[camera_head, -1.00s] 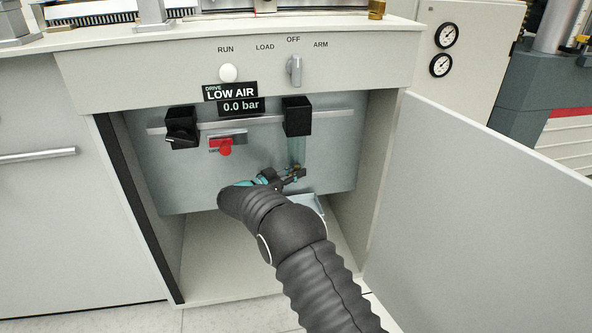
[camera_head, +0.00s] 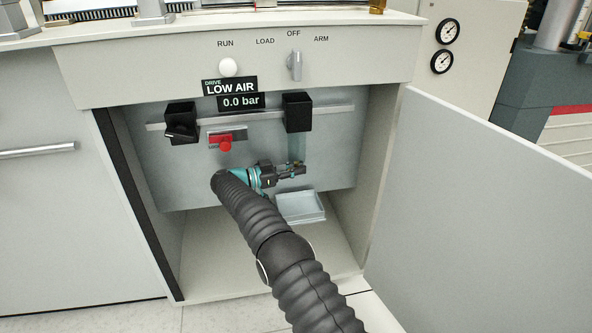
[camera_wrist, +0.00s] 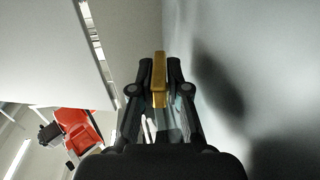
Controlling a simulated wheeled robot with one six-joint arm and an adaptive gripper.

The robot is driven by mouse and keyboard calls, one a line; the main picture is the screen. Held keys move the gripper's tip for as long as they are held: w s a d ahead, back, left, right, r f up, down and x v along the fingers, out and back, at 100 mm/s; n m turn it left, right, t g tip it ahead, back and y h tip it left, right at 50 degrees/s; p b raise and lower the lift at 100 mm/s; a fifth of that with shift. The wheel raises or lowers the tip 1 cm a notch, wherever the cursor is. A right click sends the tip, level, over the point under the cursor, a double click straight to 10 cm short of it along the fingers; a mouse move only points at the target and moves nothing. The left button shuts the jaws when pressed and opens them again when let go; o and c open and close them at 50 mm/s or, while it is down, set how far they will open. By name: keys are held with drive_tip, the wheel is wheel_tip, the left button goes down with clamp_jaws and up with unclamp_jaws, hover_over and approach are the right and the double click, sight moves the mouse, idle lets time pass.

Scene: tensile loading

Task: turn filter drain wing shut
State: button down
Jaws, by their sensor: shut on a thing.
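The filter drain wing (camera_wrist: 159,78) is a brass-coloured flat bar, upright in the wrist view between my fingertips. My gripper (camera_wrist: 160,85) is shut on it. In the head view my gripper (camera_head: 292,170) reaches in from the left under the filter's black head (camera_head: 298,113), at the foot of a clear bowl (camera_head: 297,148). The wing is mostly hidden by my fingers there, so its angle is hard to tell in that view.
A pale tray (camera_head: 300,207) lies below my gripper. A red knob (camera_head: 225,146) and a black valve (camera_head: 181,126) are to the left on the back panel. The open cabinet door (camera_head: 470,210) bounds the right. A sign reads LOW AIR (camera_head: 230,90), 0.0 bar.

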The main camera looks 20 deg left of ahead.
idle(0.6)
drive_tip(key=c, duration=1.5)
unclamp_jaws()
drive_tip(key=shift+r+n+t+y+p, duration=0.1)
drive_tip(key=shift+n+t+y+p, duration=0.3)
drive_tip(key=shift+n+t+y, duration=0.65)
